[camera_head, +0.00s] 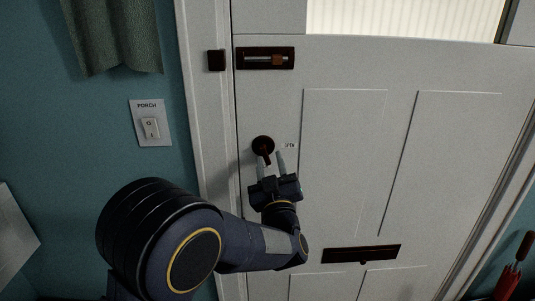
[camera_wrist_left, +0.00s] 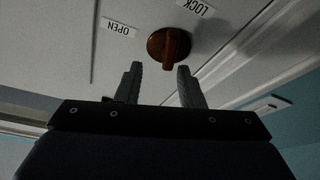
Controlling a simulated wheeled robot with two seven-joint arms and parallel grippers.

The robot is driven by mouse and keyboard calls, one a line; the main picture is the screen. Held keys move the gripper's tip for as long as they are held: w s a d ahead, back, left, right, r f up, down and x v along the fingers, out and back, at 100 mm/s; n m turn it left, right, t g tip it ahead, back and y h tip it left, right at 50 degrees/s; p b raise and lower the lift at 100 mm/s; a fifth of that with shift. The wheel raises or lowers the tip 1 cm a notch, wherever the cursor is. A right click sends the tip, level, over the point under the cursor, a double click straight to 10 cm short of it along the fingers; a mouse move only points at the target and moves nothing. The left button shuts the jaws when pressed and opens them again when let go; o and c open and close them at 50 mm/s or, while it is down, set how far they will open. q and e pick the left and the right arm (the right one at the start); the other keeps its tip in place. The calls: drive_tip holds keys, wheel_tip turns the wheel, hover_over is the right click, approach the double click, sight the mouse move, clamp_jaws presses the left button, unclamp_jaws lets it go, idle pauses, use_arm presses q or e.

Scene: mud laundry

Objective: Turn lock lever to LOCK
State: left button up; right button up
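The lock lever (camera_head: 263,147) is a dark reddish-brown handle on a round plate on the white door. In the head view its handle points down and slightly right. An OPEN label (camera_head: 289,146) is to its right. In the left wrist view the lever (camera_wrist_left: 170,46) shows between the OPEN label (camera_wrist_left: 119,28) and the LOCK label (camera_wrist_left: 195,8). My left gripper (camera_head: 269,159) is open, with its fingers at the lever's lower end. In the left wrist view the gripper (camera_wrist_left: 160,69) has its fingertips on either side of the handle's line; contact cannot be told. My right gripper is not in view.
A slide bolt (camera_head: 265,58) is above the lever on the door. A mail slot (camera_head: 361,254) is lower right. A PORCH light switch (camera_head: 151,127) and a green curtain (camera_head: 115,35) are on the blue wall left. A red umbrella (camera_head: 507,281) stands at far right.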

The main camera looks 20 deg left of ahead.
sight(265, 155)
use_arm(q)
drive_tip(key=shift+x, duration=1.2)
drive_tip(key=shift+s, duration=0.1)
drive_tip(key=shift+c, duration=0.2)
